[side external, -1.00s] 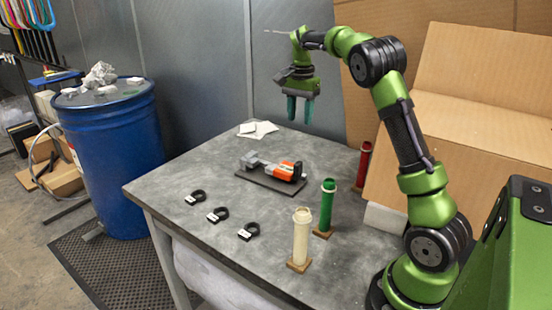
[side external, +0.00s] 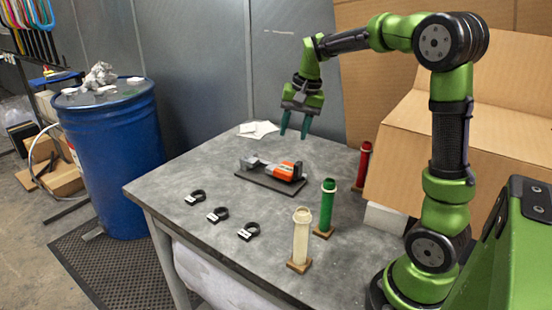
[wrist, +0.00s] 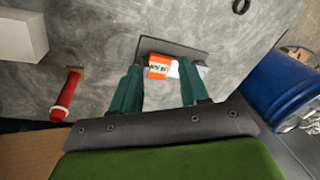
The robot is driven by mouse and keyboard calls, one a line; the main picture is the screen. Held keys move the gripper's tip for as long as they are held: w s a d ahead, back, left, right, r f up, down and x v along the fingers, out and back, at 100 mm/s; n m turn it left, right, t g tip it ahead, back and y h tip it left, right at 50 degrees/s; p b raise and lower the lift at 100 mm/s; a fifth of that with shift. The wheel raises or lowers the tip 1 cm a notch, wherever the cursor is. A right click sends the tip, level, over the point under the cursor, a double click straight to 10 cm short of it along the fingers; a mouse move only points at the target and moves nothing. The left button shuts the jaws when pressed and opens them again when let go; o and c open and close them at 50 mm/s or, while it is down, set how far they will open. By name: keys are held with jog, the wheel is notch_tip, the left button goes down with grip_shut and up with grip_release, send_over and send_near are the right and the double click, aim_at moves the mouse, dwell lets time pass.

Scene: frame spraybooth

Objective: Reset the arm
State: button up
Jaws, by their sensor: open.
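My gripper (side external: 295,124) is open and empty in the air above the back of the table, with its green fingers pointing down. It is above and behind the orange and grey tool (side external: 286,170), which lies on a dark mat (side external: 262,184). In the wrist view my gripper (wrist: 160,80) shows two spread green fingers. The orange part of the tool (wrist: 159,66) shows between them, well below on the mat (wrist: 170,46). The rest of the tool is partly hidden by a finger there.
Green (side external: 327,204), cream (side external: 301,238) and red (side external: 363,164) tubes stand on the table's right. Three black rings (side external: 217,215) lie at front left. White sheets (side external: 258,129) lie at the back. A cardboard box (side external: 430,150) stands right; a blue drum (side external: 110,165) stands left.

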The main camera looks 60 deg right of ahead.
jog(key=s+a+n+t, duration=0.1)
jog(key=s+a+n, duration=0.1)
jog(key=s+a, duration=0.2)
jog(key=s+a+n+t+y, duration=0.1)
jog(key=s+a+n, duration=0.1)
jog(key=s+a, duration=0.3)
jog(key=s+a+n+t, duration=0.2)
jog(key=s+a, duration=0.3)
jog(key=a, duration=0.4)
jog(key=shift+r+n+y, duration=0.3)
jog(key=shift+n, duration=0.3)
jog(key=shift+s+a+r+t, duration=0.25)
jog(key=shift+r+t, duration=0.05)
jog(key=shift+r, duration=0.2)
